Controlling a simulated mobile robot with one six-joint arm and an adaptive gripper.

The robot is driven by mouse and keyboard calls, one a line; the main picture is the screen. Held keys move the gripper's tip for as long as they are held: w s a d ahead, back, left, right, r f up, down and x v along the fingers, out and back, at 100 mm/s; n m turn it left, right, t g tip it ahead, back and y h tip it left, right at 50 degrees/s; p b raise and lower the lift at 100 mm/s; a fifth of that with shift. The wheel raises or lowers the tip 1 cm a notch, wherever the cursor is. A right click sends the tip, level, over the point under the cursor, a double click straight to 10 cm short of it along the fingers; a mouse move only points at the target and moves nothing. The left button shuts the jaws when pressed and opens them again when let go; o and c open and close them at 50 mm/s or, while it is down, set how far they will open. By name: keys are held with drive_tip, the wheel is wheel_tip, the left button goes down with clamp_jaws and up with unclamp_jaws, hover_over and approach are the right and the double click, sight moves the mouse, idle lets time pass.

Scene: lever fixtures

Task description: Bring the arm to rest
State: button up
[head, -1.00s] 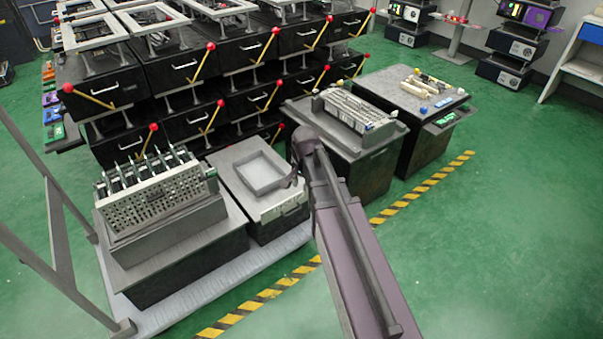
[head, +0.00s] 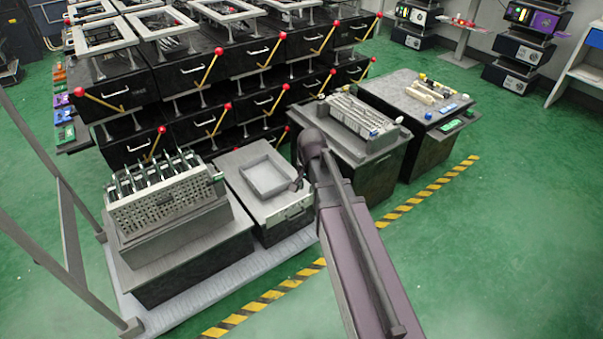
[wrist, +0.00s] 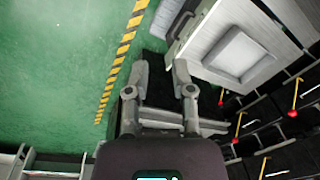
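My arm (head: 350,235) reaches out from the lower right of the head view, with its elbow near the middle. My gripper (wrist: 161,64) shows in the wrist view with its two fingers apart and nothing between them. In the head view the gripper is mostly hidden behind the arm; only a small dark part shows beside the grey tray. The grey square tray (head: 247,182) sits on a low cabinet. It also shows at the upper right of the wrist view (wrist: 208,65), to the right of the fingers. I see no contact between the fingers and anything.
A perforated metal rack (head: 160,212) stands on a block at left. Black drawer units with red-knobbed yellow levers (head: 210,68) fill the back. Two carts (head: 362,160) with parts stand right of the tray. Green floor (head: 520,240) beyond the yellow-black stripe (head: 400,210) is open.

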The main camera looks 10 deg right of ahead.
drive_tip(key=s+n+g, duration=0.1)
drive_tip(key=s+n, duration=0.6)
drive_tip(key=s, duration=0.4)
wheel_tip(320, 180, up, 23)
drive_tip(key=p, duration=2.3)
drive_tip(key=shift+s+a, duration=0.3)
drive_tip(key=shift+a, duration=0.05)
drive_tip(key=shift+a+f, duration=0.1)
drive_tip(key=shift+a, duration=0.05)
